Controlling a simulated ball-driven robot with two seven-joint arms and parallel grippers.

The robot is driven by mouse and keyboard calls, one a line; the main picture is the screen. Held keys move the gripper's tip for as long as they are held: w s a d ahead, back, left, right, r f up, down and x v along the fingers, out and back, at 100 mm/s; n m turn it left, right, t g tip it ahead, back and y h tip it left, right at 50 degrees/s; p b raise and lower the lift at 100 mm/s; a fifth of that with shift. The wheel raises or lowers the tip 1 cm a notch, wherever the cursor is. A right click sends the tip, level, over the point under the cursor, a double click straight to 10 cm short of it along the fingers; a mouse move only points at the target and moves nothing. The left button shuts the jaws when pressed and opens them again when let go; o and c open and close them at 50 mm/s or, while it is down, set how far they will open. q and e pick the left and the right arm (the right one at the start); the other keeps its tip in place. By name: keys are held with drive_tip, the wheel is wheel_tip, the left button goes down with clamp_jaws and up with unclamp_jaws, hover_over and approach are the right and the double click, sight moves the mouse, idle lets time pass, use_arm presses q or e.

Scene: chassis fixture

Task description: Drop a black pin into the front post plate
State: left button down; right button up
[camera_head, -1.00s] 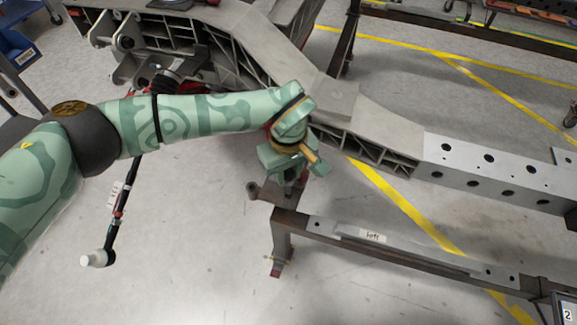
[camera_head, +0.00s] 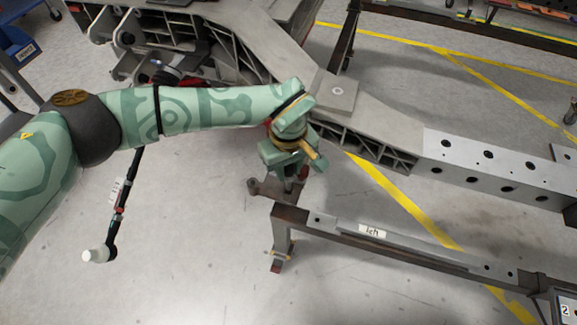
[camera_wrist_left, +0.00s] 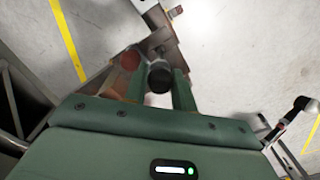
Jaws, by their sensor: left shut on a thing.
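My left gripper (camera_head: 291,180) points down over the end of the dark steel stand. In the left wrist view its two green fingers (camera_wrist_left: 159,88) are shut on a black pin (camera_wrist_left: 158,77), whose round dark end shows between them. A brown metal plate (camera_head: 268,189) with a short round post at its left end lies just under and beside the gripper. The plate also shows beyond the fingers in the left wrist view (camera_wrist_left: 158,40). The gripper hides part of the plate, and I cannot tell whether the pin touches it. My right gripper is not in view.
A dark steel stand beam (camera_head: 420,254) with a white label runs to the lower right. The large grey chassis frame (camera_head: 385,125) passes behind the gripper. A black tool with a white end (camera_head: 98,255) shows at left. The floor at lower middle is clear.

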sight(288, 189)
use_arm(q)
drive_tip(key=shift+f, duration=0.15)
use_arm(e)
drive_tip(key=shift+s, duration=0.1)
use_arm(q)
drive_tip(key=shift+f+b, duration=0.7)
drive_tip(key=shift+f, duration=0.75)
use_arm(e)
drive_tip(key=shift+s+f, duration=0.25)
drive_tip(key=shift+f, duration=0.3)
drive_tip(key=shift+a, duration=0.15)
use_arm(q)
drive_tip(key=shift+f+b, duration=0.3)
drive_tip(key=shift+f, duration=0.5)
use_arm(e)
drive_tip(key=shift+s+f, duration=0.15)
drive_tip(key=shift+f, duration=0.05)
use_arm(q)
drive_tip(key=shift+s+f, duration=0.1)
drive_tip(key=shift+f, duration=0.4)
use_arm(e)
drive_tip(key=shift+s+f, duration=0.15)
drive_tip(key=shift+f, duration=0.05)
